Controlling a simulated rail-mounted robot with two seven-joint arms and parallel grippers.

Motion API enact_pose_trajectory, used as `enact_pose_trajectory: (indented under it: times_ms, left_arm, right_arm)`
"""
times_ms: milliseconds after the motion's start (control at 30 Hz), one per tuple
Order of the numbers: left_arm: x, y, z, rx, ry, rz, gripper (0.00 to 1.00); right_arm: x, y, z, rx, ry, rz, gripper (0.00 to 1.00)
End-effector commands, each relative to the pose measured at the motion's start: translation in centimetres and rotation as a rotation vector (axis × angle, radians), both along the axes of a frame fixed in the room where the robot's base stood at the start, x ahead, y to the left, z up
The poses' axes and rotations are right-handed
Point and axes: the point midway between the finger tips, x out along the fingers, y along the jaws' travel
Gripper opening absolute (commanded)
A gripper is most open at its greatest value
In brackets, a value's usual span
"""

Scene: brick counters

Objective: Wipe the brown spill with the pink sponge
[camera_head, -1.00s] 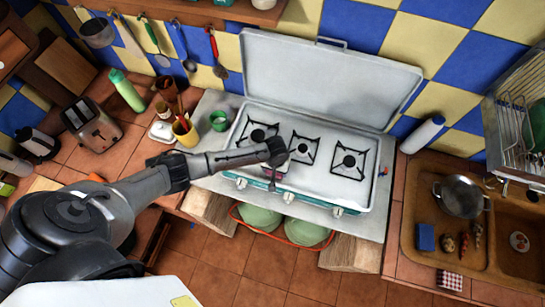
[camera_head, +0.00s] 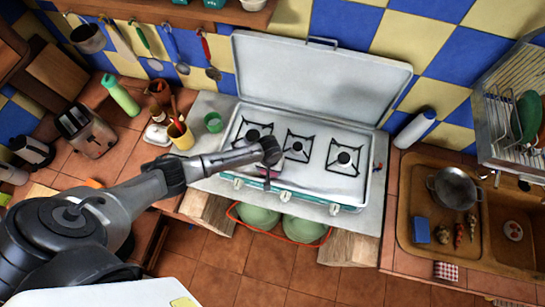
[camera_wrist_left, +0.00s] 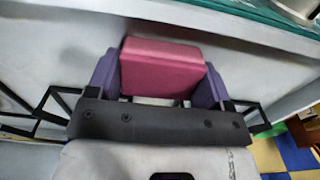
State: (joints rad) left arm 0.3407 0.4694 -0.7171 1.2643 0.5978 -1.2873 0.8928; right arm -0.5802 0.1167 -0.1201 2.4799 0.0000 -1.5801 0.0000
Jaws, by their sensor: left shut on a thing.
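My left gripper (camera_wrist_left: 158,82) is shut on the pink sponge (camera_wrist_left: 162,66), which sits between its two purple fingers in the left wrist view. In the head view my left arm reaches in from the left, and its wrist covers most of the gripper and sponge. They are over the front left part of the white gas stove (camera_head: 222,166). I cannot tell whether the sponge touches the stove top. I cannot make out the brown spill in either view. My right gripper is not in view.
Black burner grates (camera_head: 344,157) stand up from the stove top, and its lid (camera_head: 320,78) is raised behind. A yellow cup (camera_head: 180,137) and a green cup (camera_head: 213,122) stand to the left.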

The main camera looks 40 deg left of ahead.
Motion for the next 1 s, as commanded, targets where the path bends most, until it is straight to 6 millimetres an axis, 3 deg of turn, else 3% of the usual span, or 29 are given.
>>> enact_pose_trajectory:
  times_ms: [1000]
  left_arm:
    - [-1.7, 3.5, -0.1, 0.000, 0.001, 0.001, 0.55]
  right_arm:
    - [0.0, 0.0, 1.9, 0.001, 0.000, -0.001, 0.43]
